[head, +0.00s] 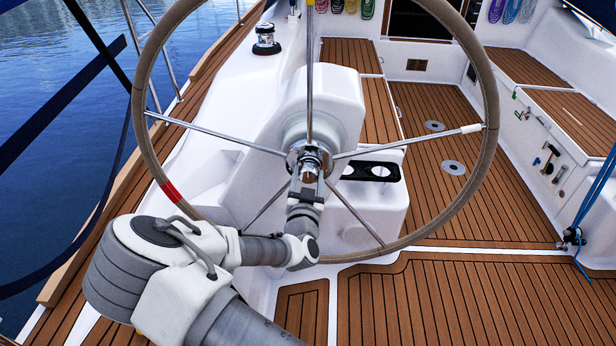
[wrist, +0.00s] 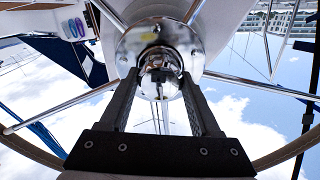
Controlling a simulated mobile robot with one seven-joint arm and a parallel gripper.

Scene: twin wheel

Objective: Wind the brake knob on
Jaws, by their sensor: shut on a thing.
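The chrome brake knob (head: 309,158) sits at the centre of the steering wheel's hub. In the wrist view the knob (wrist: 160,66) shows between my two dark fingers, in front of the round polished hub plate (wrist: 135,42). My gripper (head: 306,178) reaches up to the hub from below and is shut on the knob, one finger on each side. It also shows in the wrist view (wrist: 159,80). The fingers hide the knob's sides. The large wheel (head: 487,85) has a tan rim, thin metal spokes and a red band at lower left.
The white pedestal (head: 335,95) stands behind the hub. A black cup holder (head: 370,171) is at its right. A winch (head: 266,38) stands at upper left. Open teak deck (head: 460,290) lies at lower right.

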